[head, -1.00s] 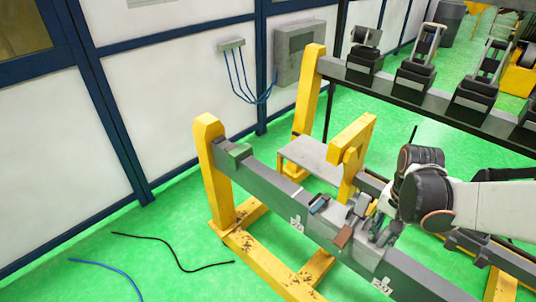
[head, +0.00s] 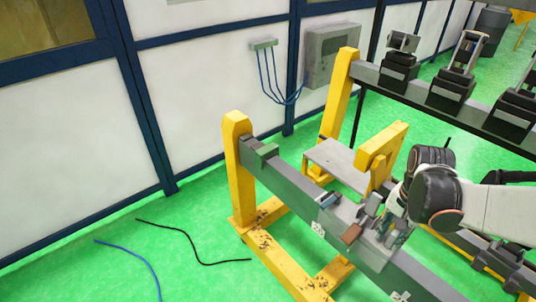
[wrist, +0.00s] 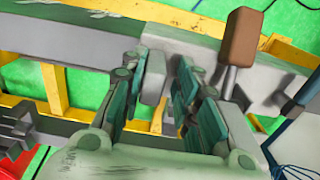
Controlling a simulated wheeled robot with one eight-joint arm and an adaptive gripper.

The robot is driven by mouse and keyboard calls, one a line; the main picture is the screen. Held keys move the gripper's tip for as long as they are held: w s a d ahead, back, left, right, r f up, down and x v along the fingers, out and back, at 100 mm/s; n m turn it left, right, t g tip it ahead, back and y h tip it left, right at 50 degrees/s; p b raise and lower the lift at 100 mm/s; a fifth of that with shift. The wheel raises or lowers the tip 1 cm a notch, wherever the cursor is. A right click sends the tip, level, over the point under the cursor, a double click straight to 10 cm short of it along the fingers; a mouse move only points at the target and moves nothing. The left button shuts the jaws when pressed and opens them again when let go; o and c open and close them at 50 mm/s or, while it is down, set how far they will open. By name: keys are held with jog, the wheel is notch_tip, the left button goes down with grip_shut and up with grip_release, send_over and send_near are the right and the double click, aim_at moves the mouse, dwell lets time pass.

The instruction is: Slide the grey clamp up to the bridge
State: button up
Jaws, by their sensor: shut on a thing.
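In the head view the grey clamp (head: 372,204) sits on the long grey beam, with a brown-handled lever (head: 352,233) and a small blue-grey part (head: 328,200) beside it. My gripper (head: 392,232) is at its right side, partly hidden by my wrist. In the wrist view my gripper (wrist: 163,68) has its green fingers either side of a grey block (wrist: 153,76) of the clamp; the brown handle (wrist: 240,38) stands to their right. I cannot tell which part is the bridge.
The beam (head: 290,185) runs from a yellow post (head: 236,165) at the far left to the lower right. A yellow angled bracket (head: 383,145) and a grey plate (head: 338,162) stand behind it. Cables lie on the floor.

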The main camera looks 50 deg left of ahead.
send_near(343, 209)
jog(key=shift+f, duration=2.7)
jog(key=shift+a+p, duration=0.45)
jog(key=shift+a, duration=5.9)
jog(key=shift+d, duration=0.3)
jog(key=shift+o, duration=0.6)
jog(key=shift+o, duration=0.8)
